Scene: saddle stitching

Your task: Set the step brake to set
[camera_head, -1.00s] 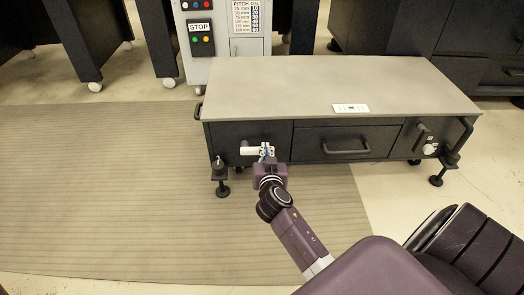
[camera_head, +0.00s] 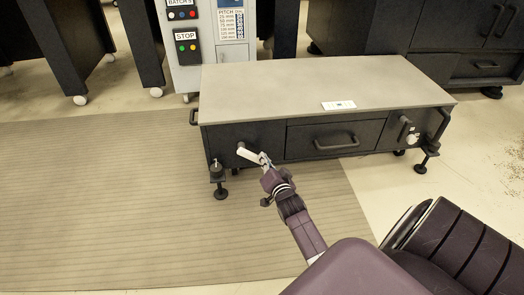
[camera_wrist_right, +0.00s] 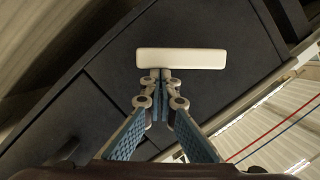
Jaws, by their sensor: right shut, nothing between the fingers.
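A white lever (camera_head: 249,155), which I take for the step brake, is on the left front panel of a low dark cabinet. It slants down to the right from a dark pivot; no set mark is readable. My right gripper (camera_head: 264,159) is at its lower right end. In the right wrist view the lever (camera_wrist_right: 181,58) is a pale bar across the dark panel. There the shut fingertips (camera_wrist_right: 161,76) meet at its edge, appearing to touch it, with nothing held between them. My left gripper is not in view.
The cabinet has a grey top (camera_head: 320,82) with a white card (camera_head: 339,105), a middle drawer with a handle (camera_head: 337,143), and a white knob (camera_head: 412,139) at right. A control box with a STOP panel (camera_head: 187,46) stands behind. A ribbed mat (camera_head: 100,200) covers the left floor.

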